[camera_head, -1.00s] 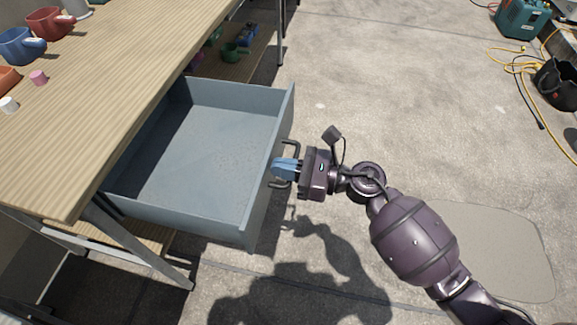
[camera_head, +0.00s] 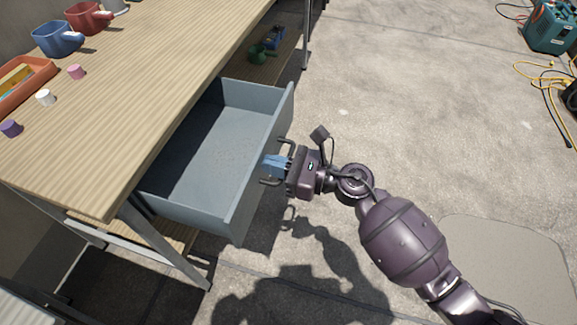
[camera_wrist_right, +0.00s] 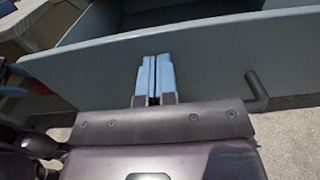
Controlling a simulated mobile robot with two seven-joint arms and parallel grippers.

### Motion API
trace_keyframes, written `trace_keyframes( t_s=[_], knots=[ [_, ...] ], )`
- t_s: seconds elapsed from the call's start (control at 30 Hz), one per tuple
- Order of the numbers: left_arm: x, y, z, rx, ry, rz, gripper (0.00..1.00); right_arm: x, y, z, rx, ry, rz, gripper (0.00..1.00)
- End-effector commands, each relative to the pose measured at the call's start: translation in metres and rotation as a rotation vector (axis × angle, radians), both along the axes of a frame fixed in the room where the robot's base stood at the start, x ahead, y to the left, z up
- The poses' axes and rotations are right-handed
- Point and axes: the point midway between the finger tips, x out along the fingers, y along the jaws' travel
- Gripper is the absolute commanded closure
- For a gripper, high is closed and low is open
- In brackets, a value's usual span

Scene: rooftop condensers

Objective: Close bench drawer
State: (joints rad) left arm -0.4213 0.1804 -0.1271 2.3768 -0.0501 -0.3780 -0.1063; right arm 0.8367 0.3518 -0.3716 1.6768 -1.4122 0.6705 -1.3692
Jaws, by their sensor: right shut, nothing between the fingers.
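The blue-grey bench drawer (camera_head: 236,202) sticks out of the wooden-topped bench (camera_head: 150,95) and is partly open. Its inside looks empty. A dark bar handle (camera_head: 268,182) is on its front. My right gripper (camera_head: 270,166) is shut and empty, with its blue fingertips at the drawer front, between the ends of the handle. In the right wrist view the shut fingers (camera_wrist_right: 155,78) point at the drawer front (camera_wrist_right: 215,65), and one handle end (camera_wrist_right: 256,92) shows to their right. Whether the fingertips touch the front is hard to tell. My left gripper is not in view.
Blue mug (camera_head: 58,38), red mug (camera_head: 88,18), an orange tray (camera_head: 25,88) and small coloured pegs stand on the bench top. A green cup (camera_head: 260,54) is on the lower shelf.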

Motion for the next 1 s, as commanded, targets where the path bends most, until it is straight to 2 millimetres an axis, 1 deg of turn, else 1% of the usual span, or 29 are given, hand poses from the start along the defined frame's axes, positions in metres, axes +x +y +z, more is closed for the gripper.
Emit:
trace_keyframes(
  t_s=[0.17,0.3,0.4,0.5,0.6,0.7,0.83,1.0],
  knots=[
    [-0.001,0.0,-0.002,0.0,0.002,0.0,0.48,0.013,0.044,0.0,0.002,0.0,0.003,1.0],
    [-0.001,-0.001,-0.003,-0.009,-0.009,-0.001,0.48,0.026,0.088,-0.001,0.003,0.003,0.003,1.0],
    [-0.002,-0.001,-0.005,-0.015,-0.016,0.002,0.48,0.034,0.116,-0.003,0.002,0.004,0.003,1.0],
    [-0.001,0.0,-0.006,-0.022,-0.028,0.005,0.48,0.041,0.139,-0.003,0.001,0.004,0.002,1.0],
    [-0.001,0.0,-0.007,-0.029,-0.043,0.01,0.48,0.047,0.158,-0.003,0.0,0.004,0.002,1.0],
    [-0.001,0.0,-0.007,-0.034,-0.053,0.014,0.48,0.052,0.172,-0.003,0.0,0.003,0.002,1.0],
    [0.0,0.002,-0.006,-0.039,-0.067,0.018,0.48,0.056,0.184,-0.002,0.0,0.003,0.001,1.0],
    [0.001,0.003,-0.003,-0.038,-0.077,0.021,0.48,0.058,0.191,0.0,0.001,0.001,-0.001,1.0]
  ],
)
